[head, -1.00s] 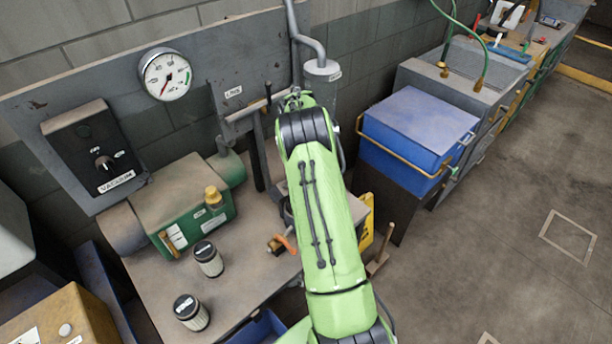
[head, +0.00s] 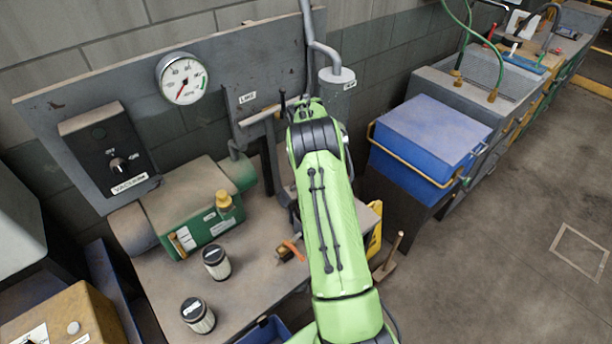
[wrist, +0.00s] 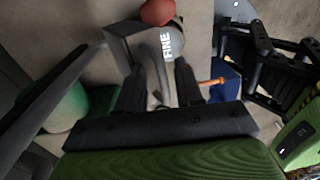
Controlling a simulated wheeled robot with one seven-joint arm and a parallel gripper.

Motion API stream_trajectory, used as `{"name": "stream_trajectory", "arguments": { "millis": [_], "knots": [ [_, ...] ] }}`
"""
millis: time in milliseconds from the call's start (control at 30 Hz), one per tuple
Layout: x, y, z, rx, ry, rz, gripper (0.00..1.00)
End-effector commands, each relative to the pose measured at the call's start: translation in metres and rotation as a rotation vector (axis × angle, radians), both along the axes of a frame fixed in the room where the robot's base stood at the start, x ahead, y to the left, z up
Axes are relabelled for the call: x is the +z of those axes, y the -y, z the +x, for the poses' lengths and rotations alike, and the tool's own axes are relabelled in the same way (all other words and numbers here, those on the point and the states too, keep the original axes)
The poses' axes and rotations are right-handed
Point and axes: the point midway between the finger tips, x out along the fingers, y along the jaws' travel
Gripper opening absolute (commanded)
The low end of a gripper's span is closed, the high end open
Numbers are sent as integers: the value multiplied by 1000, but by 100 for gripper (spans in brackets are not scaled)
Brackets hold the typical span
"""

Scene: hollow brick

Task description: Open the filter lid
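In the wrist view my gripper (wrist: 160,88) shows as two dark fingers set apart. A grey curved part marked "FINE" (wrist: 166,50) lies beyond and between them, with a red ball-shaped knob (wrist: 158,12) at its far end. I cannot tell if the fingers touch it. I cannot make out for sure which part is the filter lid. In the head view my arm hides the gripper and most of what is in front of it. Two filter cartridges with black caps (head: 215,262) (head: 198,315) stand upright on the bench.
A green vacuum pump (head: 195,215) stands left on the bench (head: 165,290), under a gauge (head: 183,79) and a black switch box (head: 110,150). A grey pipe canister (head: 337,85) hangs behind my arm. An orange-handled part (head: 292,250) lies near the arm. A blue bin (head: 428,140) stands right.

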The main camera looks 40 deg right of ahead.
Motion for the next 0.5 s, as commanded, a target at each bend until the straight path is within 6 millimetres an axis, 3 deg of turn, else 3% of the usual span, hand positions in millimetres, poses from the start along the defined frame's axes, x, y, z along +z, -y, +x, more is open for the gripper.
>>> {"name": "stream_trajectory", "arguments": {
  "millis": [500],
  "knots": [
    [8,2,1,-4,3,-4,36]
  ]
}}
